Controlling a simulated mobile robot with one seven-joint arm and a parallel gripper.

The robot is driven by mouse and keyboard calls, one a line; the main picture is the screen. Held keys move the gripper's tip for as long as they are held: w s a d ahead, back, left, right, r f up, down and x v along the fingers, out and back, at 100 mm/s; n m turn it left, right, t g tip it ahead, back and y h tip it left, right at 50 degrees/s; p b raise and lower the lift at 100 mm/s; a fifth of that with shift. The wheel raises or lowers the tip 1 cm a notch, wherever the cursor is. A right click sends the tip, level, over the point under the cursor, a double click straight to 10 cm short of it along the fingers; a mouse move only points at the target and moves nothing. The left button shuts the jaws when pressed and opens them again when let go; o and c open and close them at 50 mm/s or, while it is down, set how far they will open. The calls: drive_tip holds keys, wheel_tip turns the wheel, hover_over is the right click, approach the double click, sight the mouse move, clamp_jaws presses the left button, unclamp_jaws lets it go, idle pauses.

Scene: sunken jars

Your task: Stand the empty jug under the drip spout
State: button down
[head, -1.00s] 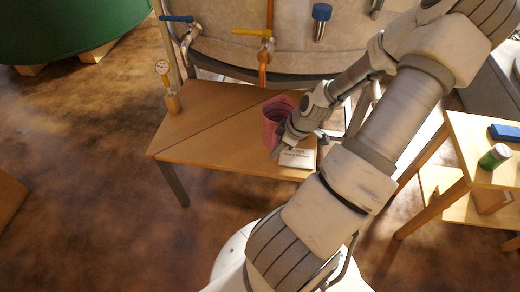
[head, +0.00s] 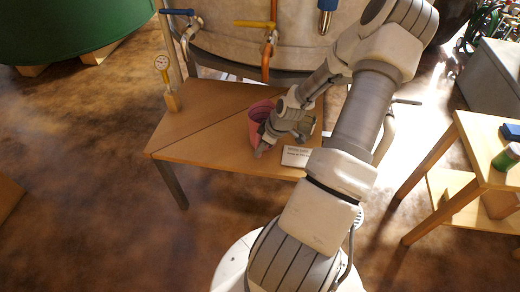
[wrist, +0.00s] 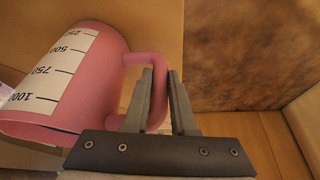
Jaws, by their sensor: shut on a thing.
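The pink jug (head: 259,112) is over the small wooden table, below and slightly left of the orange pipe (head: 266,68) under the yellow-levered tap. It looks upright. In the wrist view the jug (wrist: 100,75) shows a white scale strip and a handle. My gripper (wrist: 161,75) is shut on the jug handle (wrist: 150,58). In the head view my gripper (head: 265,145) is at the jug's near right side and covers part of it. I cannot tell whether the jug's base touches the table, or which outlet is the drip spout.
A blue-levered tap (head: 180,13) is left of the yellow one. Another table (head: 460,165) stands right. The table's left half is mostly clear.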

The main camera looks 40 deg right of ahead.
drive_tip(key=shift+f, duration=0.1)
drive_tip(key=c, duration=0.7)
unclamp_jaws()
drive_tip(key=shift+c, duration=0.2)
drive_tip(key=p+v, duration=0.5)
drive_tip(key=v, duration=0.7)
